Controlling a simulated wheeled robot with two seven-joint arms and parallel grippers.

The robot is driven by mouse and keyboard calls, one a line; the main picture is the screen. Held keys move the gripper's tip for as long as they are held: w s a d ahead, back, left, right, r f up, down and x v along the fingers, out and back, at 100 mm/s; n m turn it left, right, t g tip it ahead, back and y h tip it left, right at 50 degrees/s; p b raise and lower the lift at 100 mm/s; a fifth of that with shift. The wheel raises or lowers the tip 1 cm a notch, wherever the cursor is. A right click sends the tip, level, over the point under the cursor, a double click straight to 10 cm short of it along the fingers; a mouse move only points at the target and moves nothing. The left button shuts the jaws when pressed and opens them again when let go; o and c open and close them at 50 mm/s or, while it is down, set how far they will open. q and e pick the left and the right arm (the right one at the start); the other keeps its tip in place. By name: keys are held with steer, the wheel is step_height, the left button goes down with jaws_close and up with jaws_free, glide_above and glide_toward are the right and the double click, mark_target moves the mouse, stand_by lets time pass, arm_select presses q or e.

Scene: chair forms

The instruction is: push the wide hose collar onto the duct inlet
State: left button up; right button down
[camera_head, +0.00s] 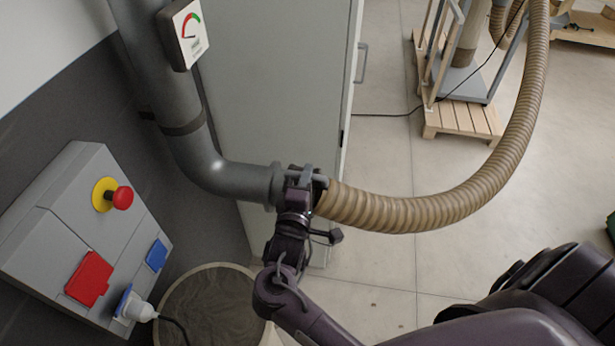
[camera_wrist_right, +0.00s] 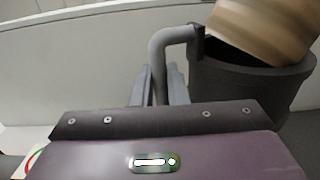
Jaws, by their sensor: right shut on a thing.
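The duct inlet (camera_head: 262,184) is the open end of the grey pipe, which bends to face right in the head view. The wide hose collar (camera_wrist_right: 245,92) is a dark grey ring with a side handle (camera_wrist_right: 157,50), and the tan hose enters it. In the head view, little of the collar shows behind my right gripper (camera_head: 301,180), right beside the inlet's end. My right gripper (camera_wrist_right: 160,88) is shut on the collar's handle. The gripper hides the joint, so I cannot tell whether the collar sits over the inlet. My left gripper is not in view.
The ribbed hose (camera_head: 450,208) curves right and up. A grey cabinet (camera_head: 270,80) stands behind the pipe. A control box (camera_head: 85,235) with a red button and a round bin (camera_head: 205,272) are at lower left.

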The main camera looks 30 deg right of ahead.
steer(key=shift+w+a+r, duration=0.1)
steer(key=shift+w+a, duration=0.15)
steer(key=shift+a, duration=0.05)
steer(key=shift+w+a, duration=0.2)
steer(key=shift+a, duration=0.05)
steer(key=shift+a, duration=0.1)
stand_by(0.4)
steer(key=shift+w+a+r+m, duration=0.25)
steer(key=shift+w+a+m, duration=0.05)
steer(key=shift+m, duration=0.4)
